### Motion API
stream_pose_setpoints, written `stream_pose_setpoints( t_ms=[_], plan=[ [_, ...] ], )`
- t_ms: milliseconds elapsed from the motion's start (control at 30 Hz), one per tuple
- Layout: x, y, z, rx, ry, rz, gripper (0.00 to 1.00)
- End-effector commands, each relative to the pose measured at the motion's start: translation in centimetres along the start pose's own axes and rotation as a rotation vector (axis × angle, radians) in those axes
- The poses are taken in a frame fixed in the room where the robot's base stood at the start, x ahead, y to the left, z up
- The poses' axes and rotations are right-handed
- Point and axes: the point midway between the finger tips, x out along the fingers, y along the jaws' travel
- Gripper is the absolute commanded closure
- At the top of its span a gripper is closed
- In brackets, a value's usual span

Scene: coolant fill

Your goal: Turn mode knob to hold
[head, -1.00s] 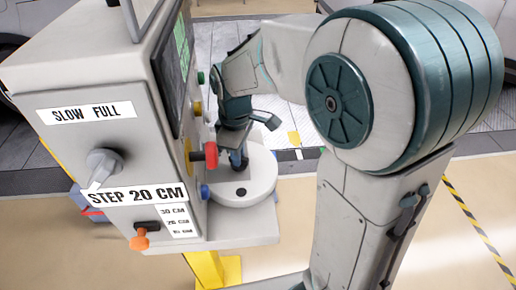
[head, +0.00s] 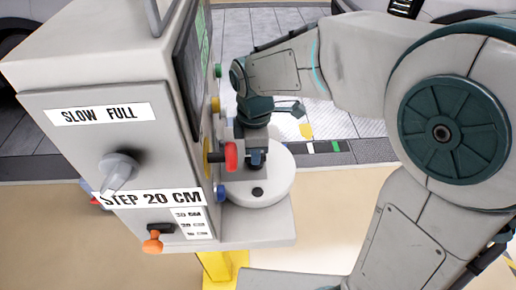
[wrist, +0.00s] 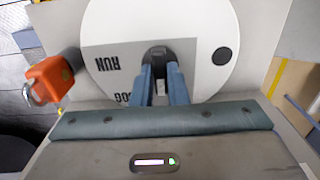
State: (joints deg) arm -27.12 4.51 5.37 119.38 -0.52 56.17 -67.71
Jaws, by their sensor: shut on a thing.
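In the wrist view a dark knob (wrist: 157,52) stands on a white round plate. The upside-down labels RUN (wrist: 106,63) and one that seems to read JOG (wrist: 124,98) lie to its left. No HOLD label is readable. My gripper (wrist: 161,75) has its blue fingers closed on the knob from either side, hiding part of it. In the head view my gripper (head: 257,158) points down at the white plate (head: 275,190) beside the grey cabinet; the knob itself is hidden there.
A grey cabinet (head: 70,165) stands left of my gripper. A red-ended lever (head: 231,156) and coloured buttons stick out from its side, close to my gripper. An orange padlock (wrist: 48,80) is left in the wrist view. A black round spot (wrist: 222,56) is right of the knob.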

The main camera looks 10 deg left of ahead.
Motion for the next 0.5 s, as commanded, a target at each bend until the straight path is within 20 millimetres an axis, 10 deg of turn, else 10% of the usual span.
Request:
stream_pose_setpoints(
  t_ms=[200, 300, 500],
  plan=[
    [-0.22, 0.17, -0.03, -0.003, 0.002, 0.007, 1.0],
    [-0.2, 0.16, -0.01, -0.002, 0.002, 0.007, 0.65],
    [-0.1, 0.1, 0.07, 0.001, 0.001, 0.003, 0.65]
  ],
)
